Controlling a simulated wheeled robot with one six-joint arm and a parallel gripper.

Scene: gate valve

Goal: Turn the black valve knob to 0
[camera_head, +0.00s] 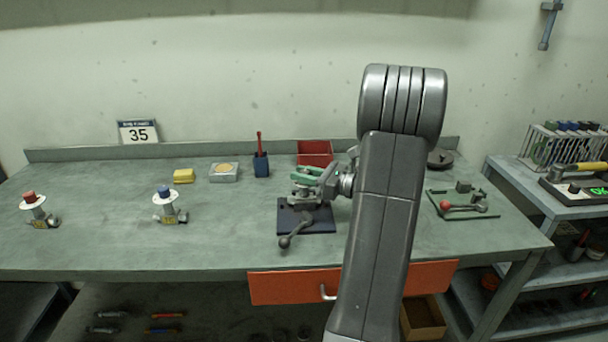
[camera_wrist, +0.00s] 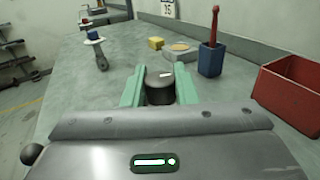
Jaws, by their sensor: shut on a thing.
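The black valve knob (camera_wrist: 160,93) is a short dark cylinder with a small white mark on top. It sits between the two green fingers of my gripper (camera_wrist: 159,88) in the wrist view, and the fingers are shut on it. In the head view my gripper (camera_head: 306,174) is low over a grey metal body on a dark base plate (camera_head: 318,217). The knob and its scale are largely hidden there by the gripper, so I cannot read its setting.
A blue-knob valve (camera_head: 165,192) and a red-knob valve (camera_head: 30,197) stand to the left. A blue holder (camera_head: 261,165) and a red bin (camera_head: 315,152) stand behind. A ball-ended lever (camera_head: 286,242) juts forward from the plate. The left front bench is clear.

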